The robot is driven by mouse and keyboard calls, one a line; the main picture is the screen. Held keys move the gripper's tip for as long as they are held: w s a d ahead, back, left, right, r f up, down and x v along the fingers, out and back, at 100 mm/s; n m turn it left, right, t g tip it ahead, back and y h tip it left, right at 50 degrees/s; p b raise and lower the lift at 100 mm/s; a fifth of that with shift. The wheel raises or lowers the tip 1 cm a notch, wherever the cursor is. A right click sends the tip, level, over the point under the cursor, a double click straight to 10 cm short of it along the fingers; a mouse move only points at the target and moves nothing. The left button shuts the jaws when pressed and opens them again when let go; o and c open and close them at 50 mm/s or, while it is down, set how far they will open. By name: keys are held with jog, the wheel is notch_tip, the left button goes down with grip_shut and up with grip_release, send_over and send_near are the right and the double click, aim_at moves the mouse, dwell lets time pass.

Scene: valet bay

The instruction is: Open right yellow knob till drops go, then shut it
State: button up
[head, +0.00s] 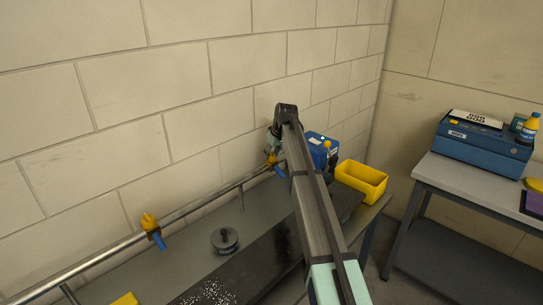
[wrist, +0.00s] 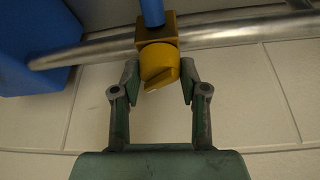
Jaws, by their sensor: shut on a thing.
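The right yellow knob (head: 272,158) sits on the metal pipe along the wall, with a blue spout below it. In the wrist view the yellow knob (wrist: 158,66) lies between my gripper's fingers (wrist: 160,82), one on each side, and my gripper is shut on it. Its raised grip is turned at a slant, and the blue spout (wrist: 152,12) shows at the top. No drops show at the spout; its outlet is out of the wrist view. The left yellow knob (head: 150,222) with its own blue spout stands apart, untouched.
A dark round weight-like object (head: 224,240) stands on the bench, near a black strip with white specks (head: 208,294). A blue box (head: 322,147) and a yellow bin (head: 362,182) stand beyond my arm. A side table (head: 436,168) holds a blue case.

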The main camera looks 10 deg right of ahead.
jog(key=n+g+b, duration=0.1)
jog(key=n, duration=0.2)
jog(key=n+y+b, duration=0.1)
jog(key=n+b, duration=0.1)
jog(key=n, duration=0.1)
jog(key=shift+w+d+f+g+y, duration=0.2)
jog(key=shift+g+y, duration=0.1)
jog(key=shift+g, duration=0.1)
jog(key=n+g+b, duration=0.1)
jog(key=n, duration=0.3)
jog(key=shift+r+y+b, duration=0.1)
jog(key=shift+y+b, duration=0.2)
jog(key=shift+y, duration=0.1)
jog(key=shift+n+g, duration=0.3)
jog(key=shift+n, duration=0.1)
jog(key=o, duration=1.1)
jog(key=shift+a, duration=0.1)
jog(key=shift+o, duration=0.2)
jog(key=shift+r, duration=0.1)
jog(key=v, duration=1.2)
